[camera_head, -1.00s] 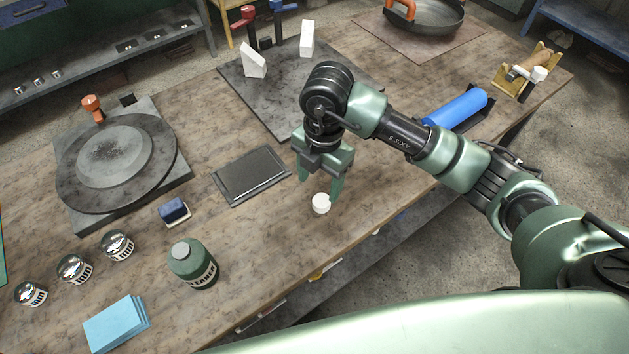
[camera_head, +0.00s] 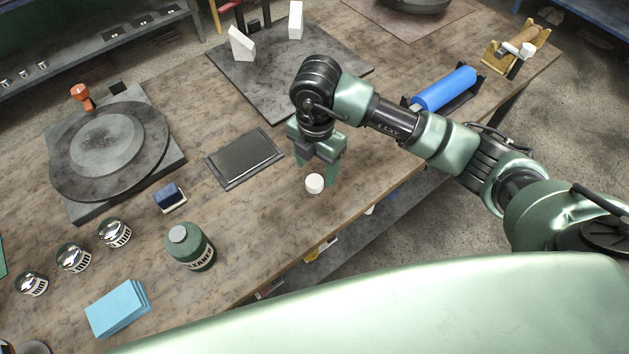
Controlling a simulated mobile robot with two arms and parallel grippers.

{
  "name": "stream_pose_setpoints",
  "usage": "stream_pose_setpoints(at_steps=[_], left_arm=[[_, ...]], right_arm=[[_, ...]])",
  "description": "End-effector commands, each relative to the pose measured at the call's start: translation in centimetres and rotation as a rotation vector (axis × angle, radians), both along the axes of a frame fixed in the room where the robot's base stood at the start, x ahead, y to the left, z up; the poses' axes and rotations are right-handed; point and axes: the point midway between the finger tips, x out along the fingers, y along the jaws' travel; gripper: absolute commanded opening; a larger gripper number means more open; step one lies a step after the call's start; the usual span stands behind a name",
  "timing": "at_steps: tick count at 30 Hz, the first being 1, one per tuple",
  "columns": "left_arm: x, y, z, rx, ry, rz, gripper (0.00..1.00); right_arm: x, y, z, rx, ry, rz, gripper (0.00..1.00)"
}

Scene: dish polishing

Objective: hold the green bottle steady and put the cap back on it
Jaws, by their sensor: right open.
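The green bottle (camera_head: 190,249), labelled as cleaner, stands upright on the wooden bench at the lower left. Its top shows a grey disc with no white cap on it. A small round white cap (camera_head: 314,183) is at the bench's near side, to the right of the bottle. My right gripper (camera_head: 318,178) points down over the cap with its green fingers apart. The cap shows between the fingertips; I cannot tell whether either finger touches it. My left gripper is not in view.
Several small jars (camera_head: 74,258) and a blue cloth stack (camera_head: 118,308) lie left of the bottle. A blue block (camera_head: 168,196) and a dark flat plate (camera_head: 244,158) lie behind it. A round turntable (camera_head: 108,150) is farther left. The bench between bottle and cap is clear.

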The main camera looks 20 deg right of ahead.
Motion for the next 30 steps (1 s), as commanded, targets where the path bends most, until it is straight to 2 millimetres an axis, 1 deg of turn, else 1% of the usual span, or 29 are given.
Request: stream_pose_setpoints(at_steps=[2, 6, 9, 12, 23, 24, 26, 27, 30], left_arm=[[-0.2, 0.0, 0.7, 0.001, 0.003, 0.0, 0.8], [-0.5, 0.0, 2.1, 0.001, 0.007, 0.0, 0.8], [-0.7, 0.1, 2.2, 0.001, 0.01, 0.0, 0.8], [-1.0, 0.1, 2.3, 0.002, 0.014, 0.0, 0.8], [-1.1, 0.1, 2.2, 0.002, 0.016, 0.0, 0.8], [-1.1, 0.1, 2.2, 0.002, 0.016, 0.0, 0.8], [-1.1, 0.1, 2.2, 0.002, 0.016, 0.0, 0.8], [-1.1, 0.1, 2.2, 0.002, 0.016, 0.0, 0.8], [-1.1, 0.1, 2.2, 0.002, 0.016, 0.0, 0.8]], right_arm=[[-0.1, 0.1, -0.5, 0.0, 0.005, 0.0, 0.63], [-0.1, 0.3, -2.6, -0.002, 0.007, -0.001, 0.63], [0.0, 0.3, -4.1, -0.001, 0.004, -0.001, 0.63], [-0.1, 0.3, -4.9, -0.001, 0.004, 0.001, 0.63], [0.0, 0.3, -5.1, -0.001, 0.001, 0.001, 0.63], [0.0, 0.3, -5.1, 0.0, 0.001, 0.001, 0.52], [0.0, 0.3, -5.1, -0.001, 0.001, 0.001, 0.35], [0.0, 0.3, -5.1, -0.001, 0.001, 0.001, 0.24], [0.0, 0.3, -5.1, -0.001, 0.001, 0.001, 0.0]])
